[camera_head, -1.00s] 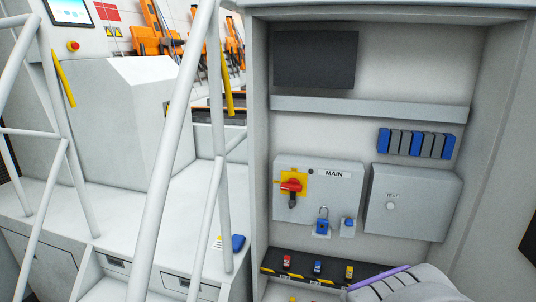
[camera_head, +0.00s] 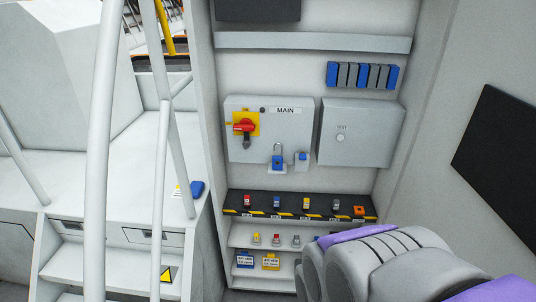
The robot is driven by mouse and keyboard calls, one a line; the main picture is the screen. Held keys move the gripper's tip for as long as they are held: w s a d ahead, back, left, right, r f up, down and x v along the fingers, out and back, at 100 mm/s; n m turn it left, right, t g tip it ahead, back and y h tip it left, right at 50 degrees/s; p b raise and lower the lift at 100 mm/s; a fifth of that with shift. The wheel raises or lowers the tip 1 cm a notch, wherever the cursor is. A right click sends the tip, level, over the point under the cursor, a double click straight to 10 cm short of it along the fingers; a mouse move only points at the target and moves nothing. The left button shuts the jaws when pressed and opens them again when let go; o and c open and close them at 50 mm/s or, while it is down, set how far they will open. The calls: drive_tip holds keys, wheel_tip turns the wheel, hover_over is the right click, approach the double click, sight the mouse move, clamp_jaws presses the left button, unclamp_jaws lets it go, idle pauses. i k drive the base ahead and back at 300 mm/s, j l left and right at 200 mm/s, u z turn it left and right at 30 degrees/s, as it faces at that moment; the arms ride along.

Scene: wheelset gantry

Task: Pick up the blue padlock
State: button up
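A grey and purple part of my arm fills the lower right and covers the right end of the lower shelves. My gripper's fingers cannot be seen.
The MAIN box (camera_head: 291,128) carries a red rotary switch (camera_head: 244,127) on yellow. A grey TEST box (camera_head: 360,140) is beside it. Lower shelves hold more small padlocks and tags. White railings (camera_head: 103,110) stand left of the cabinet. A blue object (camera_head: 197,188) lies on the left platform.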

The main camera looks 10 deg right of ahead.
sight(277, 160)
drive_tip(key=i+l+u, duration=0.2)
drive_tip(key=u, duration=0.15)
drive_tip(key=i+l+u, duration=0.2)
drive_tip(key=l+u, duration=0.15)
drive_tip(key=i+l+u, duration=0.15)
drive_tip(key=l+u, duration=0.2)
